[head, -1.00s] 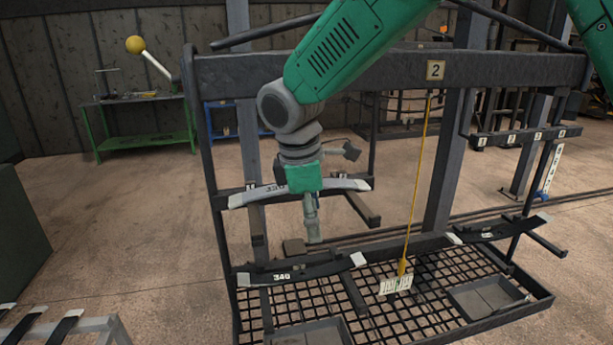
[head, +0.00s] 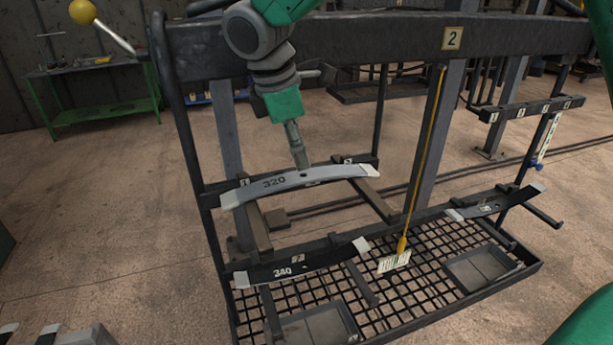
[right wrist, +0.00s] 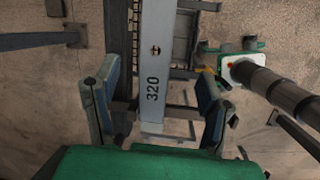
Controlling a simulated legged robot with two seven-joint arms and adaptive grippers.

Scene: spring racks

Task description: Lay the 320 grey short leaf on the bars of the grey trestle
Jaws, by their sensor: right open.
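The grey short leaf marked 320 (head: 300,182) is a pale, slightly arched strip lying across two arms of the dark rack in the head view. My right gripper (head: 302,158) comes down from above to its upper edge near the middle. In the right wrist view the 320 leaf (right wrist: 155,65) runs between the two fingers of my open right gripper (right wrist: 155,105), with a gap on each side. A grey frame, likely the grey trestle (head: 85,335), is cut off at the lower left of the head view. My left gripper is not in view.
A dark leaf marked 340 (head: 295,265) lies on the lower rack level, and another dark leaf (head: 497,203) lies at the right. The rack's top beam (head: 380,42) and left post (head: 180,130) stand close to my arm. A yellow cord (head: 425,160) hangs in front.

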